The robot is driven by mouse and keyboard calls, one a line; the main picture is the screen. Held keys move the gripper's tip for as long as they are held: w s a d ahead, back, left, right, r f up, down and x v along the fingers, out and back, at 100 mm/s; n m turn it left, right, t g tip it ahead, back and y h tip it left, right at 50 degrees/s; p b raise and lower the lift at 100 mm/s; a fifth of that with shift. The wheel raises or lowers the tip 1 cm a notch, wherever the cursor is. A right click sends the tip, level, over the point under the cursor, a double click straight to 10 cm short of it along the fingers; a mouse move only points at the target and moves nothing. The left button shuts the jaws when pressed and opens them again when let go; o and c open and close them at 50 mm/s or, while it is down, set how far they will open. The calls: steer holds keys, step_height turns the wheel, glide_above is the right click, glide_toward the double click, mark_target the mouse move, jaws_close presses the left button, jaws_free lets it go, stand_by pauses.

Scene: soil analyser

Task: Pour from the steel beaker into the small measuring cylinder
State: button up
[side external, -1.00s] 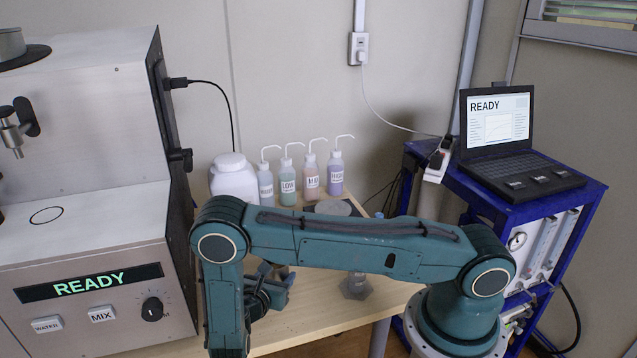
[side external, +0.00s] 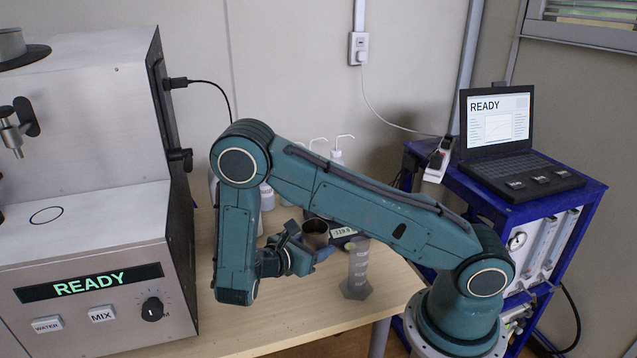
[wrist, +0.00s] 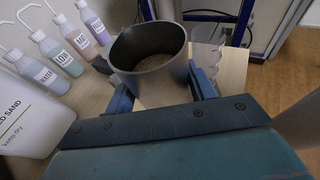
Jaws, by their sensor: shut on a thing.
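The steel beaker (side external: 316,233) is held in my gripper (side external: 308,254), a little left of and higher than the small measuring cylinder (side external: 357,268). The beaker looks close to upright and apart from the cylinder. The clear cylinder stands upright on its hexagonal foot near the table's front right edge. In the wrist view, the fingers of my gripper (wrist: 163,92) are shut on either side of the beaker (wrist: 150,75), whose open mouth shows a grey-brown inside; I cannot tell its fill level. A clear shape just right of the beaker there looks like the cylinder (wrist: 207,57).
A balance with a lit display (side external: 343,232) sits behind the beaker, partly hidden. Wash bottles (wrist: 58,55) and a white sand container (wrist: 28,115) stand close on the left in the wrist view. The steel analyser (side external: 100,240) bounds the left; the table front (side external: 270,325) is clear.

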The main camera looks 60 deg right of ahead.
steer(key=s+d+r+m+g+y, duration=0.2)
steer(key=s+r+m+g, duration=0.2)
steer(key=s+r, duration=0.3)
steer(key=shift+s+r+g, duration=0.25)
steer(key=shift+s+g, duration=0.25)
steer(key=shift+s, duration=0.5)
steer(key=shift+a+y, duration=0.1)
steer(key=shift+y, duration=0.2)
steer(key=shift+s+a+f+n+y, duration=0.15)
steer(key=shift+a+f+n+y, duration=0.25)
steer(key=shift+f+n+y, duration=0.25)
